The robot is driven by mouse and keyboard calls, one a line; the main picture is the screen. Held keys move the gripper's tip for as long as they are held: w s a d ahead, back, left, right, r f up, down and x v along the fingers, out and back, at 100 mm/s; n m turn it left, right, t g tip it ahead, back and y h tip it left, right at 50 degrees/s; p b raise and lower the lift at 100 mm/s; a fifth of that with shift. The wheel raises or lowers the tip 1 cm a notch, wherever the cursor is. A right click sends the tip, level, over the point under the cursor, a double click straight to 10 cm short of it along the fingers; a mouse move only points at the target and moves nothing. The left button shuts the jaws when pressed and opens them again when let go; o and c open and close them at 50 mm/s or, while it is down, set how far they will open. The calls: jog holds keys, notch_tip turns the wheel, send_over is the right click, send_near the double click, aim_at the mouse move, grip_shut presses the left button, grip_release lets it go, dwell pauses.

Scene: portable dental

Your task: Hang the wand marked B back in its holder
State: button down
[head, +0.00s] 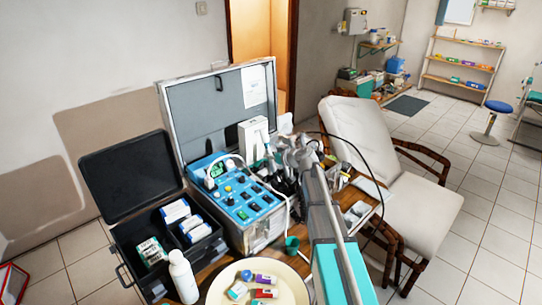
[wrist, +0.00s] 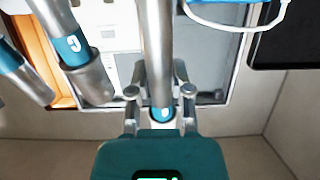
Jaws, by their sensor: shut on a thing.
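In the wrist view my gripper (wrist: 160,80) is closed around a steel wand (wrist: 158,38) with a teal band near its lower end in the picture. A white mark on that band is mostly hidden, so I cannot read its letter. Left of it is another steel wand (wrist: 72,48) whose teal band bears a C, and a further wand (wrist: 12,62) stands at the left edge. In the head view my gripper (head: 298,150) is beside the blue-panelled dental unit (head: 238,198), among several wands and hoses. The holder cannot be made out clearly there.
The unit's open grey lid (head: 205,112) stands behind it. An open black case (head: 130,180) with boxes is at left. A white bottle (head: 183,277) and a round tray (head: 216,290) are in front. A reclining chair (head: 358,140) stands close on the right.

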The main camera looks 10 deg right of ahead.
aim_at(275, 170)
jog(key=shift+f, duration=0.15)
jog(key=shift+s+d+f+b, duration=0.15)
jog(key=shift+s+f+b, duration=0.05)
jog(key=shift+f+b, duration=0.45)
jog(key=shift+s+d+f+b, duration=0.1)
jog(key=shift+s+f+b, duration=0.05)
jog(key=shift+f+b, duration=0.4)
jog(key=shift+s+d+f+b, duration=0.15)
jog(key=shift+s+f+b, duration=0.05)
jog(key=shift+f+b, duration=0.45)
jog(key=shift+s+f+b, duration=0.1)
jog(key=shift+f+b, duration=0.1)
jog(key=shift+b, duration=0.15)
jog(key=shift+s+d+f+b, duration=0.15)
jog(key=shift+f+b, duration=0.35)
jog(key=shift+s+d+f+b, duration=0.1)
jog(key=shift+s+f+b, duration=0.05)
jog(key=shift+f+b, duration=0.35)
jog(key=shift+f, duration=0.1)
jog(key=shift+c, duration=2.3)
grip_release()
jog(key=shift+s+d, duration=0.1)
jog(key=shift+s, duration=0.1)
